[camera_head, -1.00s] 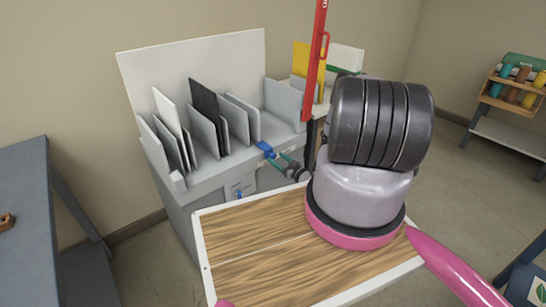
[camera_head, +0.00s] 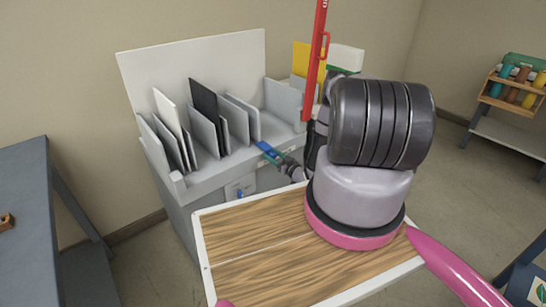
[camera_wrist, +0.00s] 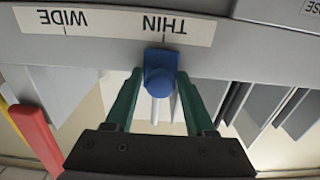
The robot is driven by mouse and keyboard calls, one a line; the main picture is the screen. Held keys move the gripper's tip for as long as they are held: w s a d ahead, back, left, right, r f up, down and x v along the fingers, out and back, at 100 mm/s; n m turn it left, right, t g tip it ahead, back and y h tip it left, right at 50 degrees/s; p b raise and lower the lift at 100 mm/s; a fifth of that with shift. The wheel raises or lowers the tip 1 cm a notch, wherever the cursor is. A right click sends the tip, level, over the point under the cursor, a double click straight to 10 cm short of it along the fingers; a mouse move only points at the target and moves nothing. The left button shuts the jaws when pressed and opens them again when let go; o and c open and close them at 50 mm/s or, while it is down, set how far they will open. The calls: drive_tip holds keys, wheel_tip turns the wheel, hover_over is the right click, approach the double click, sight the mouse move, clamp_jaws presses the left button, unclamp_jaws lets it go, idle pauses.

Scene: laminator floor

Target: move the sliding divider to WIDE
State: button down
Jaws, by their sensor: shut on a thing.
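The sliding divider's blue knob (camera_wrist: 161,72) is at the front edge of the grey sorter, beside the THIN mark on the white label strip (camera_wrist: 115,22). The strip looks upside down in the wrist view, with WIDE to the left of THIN. My gripper (camera_wrist: 160,76) has its green fingers on both sides of the knob and is shut on it. In the head view the knob (camera_head: 264,147) shows at the sorter's front edge. I cannot tell which upright plate belongs to the knob.
The grey sorter (camera_head: 200,178) holds several upright grey, white and black plates. A red post (camera_head: 316,60) stands at its right end, near my arm. A wood-topped table (camera_head: 250,265) is in front. A grey bench (camera_head: 25,185) is at the left.

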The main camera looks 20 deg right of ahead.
drive_tip(key=w+d, duration=0.1)
drive_tip(key=d, duration=0.3)
drive_tip(key=w+d, duration=0.1)
drive_tip(key=d, duration=0.3)
drive_tip(key=w+d, duration=0.1)
drive_tip(key=d, duration=0.2)
drive_tip(key=shift+w+d, duration=0.4)
drive_tip(key=c, duration=0.5)
unclamp_jaws()
drive_tip(key=shift+d, duration=0.1)
drive_tip(key=v, duration=1)
drive_tip(key=shift+s, duration=0.4)
drive_tip(key=shift+d, duration=0.1)
